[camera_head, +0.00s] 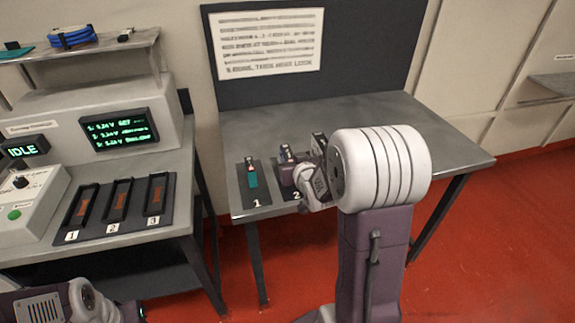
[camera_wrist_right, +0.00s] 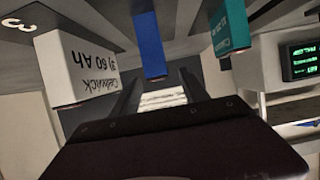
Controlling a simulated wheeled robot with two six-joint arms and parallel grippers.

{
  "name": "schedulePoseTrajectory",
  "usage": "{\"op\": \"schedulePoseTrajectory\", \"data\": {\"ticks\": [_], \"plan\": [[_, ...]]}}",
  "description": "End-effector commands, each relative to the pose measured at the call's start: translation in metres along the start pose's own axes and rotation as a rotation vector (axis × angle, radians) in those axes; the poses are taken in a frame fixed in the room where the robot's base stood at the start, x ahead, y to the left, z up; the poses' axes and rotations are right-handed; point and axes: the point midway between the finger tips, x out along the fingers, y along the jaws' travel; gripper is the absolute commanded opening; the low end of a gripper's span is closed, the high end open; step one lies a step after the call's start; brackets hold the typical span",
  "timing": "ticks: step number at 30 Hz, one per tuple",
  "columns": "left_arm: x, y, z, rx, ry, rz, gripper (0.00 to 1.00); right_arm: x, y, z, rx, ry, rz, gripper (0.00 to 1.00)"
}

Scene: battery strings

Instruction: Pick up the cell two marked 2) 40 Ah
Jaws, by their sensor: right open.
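In the right wrist view, which is upside down, a blue cell (camera_wrist_right: 148,45) hangs in the middle, between a white cell (camera_wrist_right: 75,65) marked "3) 60 Ah" and a teal cell (camera_wrist_right: 230,28). I cannot read a label on the blue cell. In the head view the teal cell (camera_head: 252,179) stands on the mat marked 1. My right gripper is at the mat marked 2 (camera_head: 284,190) and hides most of what stands there. In the wrist view my right gripper (camera_wrist_right: 160,88) is open, its fingers pointing toward the blue cell, with nothing visibly held. My left gripper is out of view.
A grey table (camera_head: 390,125) carries the cells; its right and rear parts are clear. At left, a bench holds three numbered dark trays (camera_head: 118,205), a screen (camera_head: 118,130) and a control box (camera_head: 28,200). A gap separates bench and table.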

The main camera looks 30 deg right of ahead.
Motion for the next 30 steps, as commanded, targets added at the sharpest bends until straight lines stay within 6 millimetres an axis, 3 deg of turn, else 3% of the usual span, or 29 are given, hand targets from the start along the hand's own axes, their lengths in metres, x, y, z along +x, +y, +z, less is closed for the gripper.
{"op": "schedulePoseTrajectory", "data": {"ticks": [7,15,21,30], "plan": [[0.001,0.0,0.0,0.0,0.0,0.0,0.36,0.042,0.001,0.003,0.0,-0.003,-0.001,0.53],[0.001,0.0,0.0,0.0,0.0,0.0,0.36,0.047,0.001,0.002,0.001,-0.002,0.0,0.53],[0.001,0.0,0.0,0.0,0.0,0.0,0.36,0.047,0.001,0.003,0.0,-0.002,0.0,0.0],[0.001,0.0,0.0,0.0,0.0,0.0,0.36,0.047,0.001,0.003,0.0,-0.003,0.0,0.0]]}}
